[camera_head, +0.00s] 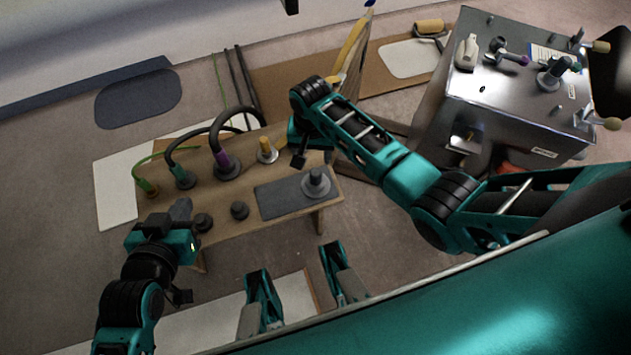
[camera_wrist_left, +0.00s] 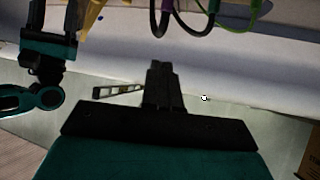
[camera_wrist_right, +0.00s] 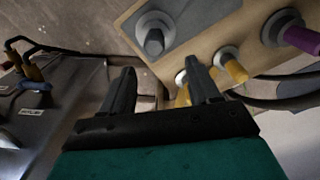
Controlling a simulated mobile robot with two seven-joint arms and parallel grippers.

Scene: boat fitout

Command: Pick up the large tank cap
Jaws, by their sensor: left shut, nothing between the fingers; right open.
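A large grey round cap with a raised knob (camera_head: 316,183), which looks like the large tank cap, sits on a dark grey mat (camera_head: 280,200) at the right end of the wooden bench. It also shows in the right wrist view (camera_wrist_right: 154,36), beyond the fingers. My right gripper (camera_wrist_right: 162,72) is open and empty, held above the bench's back right edge, apart from the cap. In the head view its fingers (camera_head: 299,158) are partly hidden. My left gripper (camera_head: 183,206) is shut and empty at the bench's front left; its closed fingers show in the left wrist view (camera_wrist_left: 160,68).
Two smaller dark caps (camera_head: 240,210) (camera_head: 203,222) are on the bench's front. Fittings with hoses, including a purple one (camera_head: 227,166), and a yellow-topped fitting (camera_head: 265,150) line the back. A metal box (camera_head: 510,110) with fittings stands at the right.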

